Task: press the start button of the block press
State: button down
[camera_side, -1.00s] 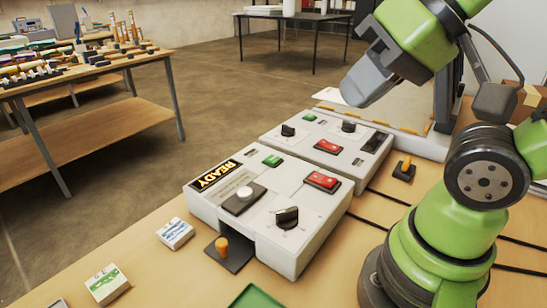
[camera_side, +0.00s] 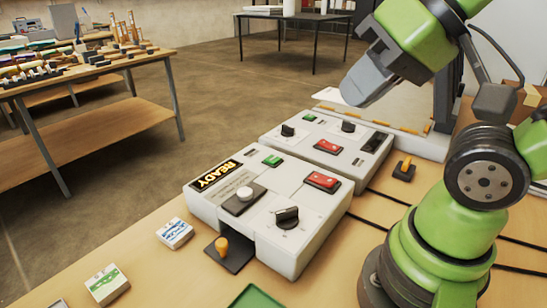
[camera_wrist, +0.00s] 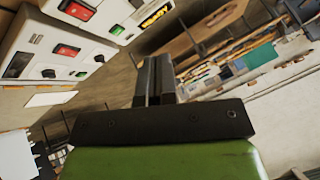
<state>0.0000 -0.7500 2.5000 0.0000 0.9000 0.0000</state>
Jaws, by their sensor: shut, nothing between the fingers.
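Which control is the start button is not labelled legibly. My gripper (camera_side: 352,91) is shut and empty, in the air above and behind the boxes, apart from them.
A second white box with a red switch (camera_side: 327,146) and knobs stands behind the press. Orange-knobbed levers (camera_side: 221,245) and (camera_side: 404,168) stand beside the boxes. Small labelled blocks (camera_side: 175,233) and (camera_side: 107,285) lie at front left. A green tray (camera_side: 257,297) is at the front edge.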

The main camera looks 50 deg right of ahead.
dwell(0.8)
jog(key=n+t, duration=0.2)
jog(key=n, duration=1.3)
send_over(273, 160)
notch_tip(273, 160, down, 12)
jog(key=shift+f, duration=0.15)
jog(key=shift+f, duration=4.3)
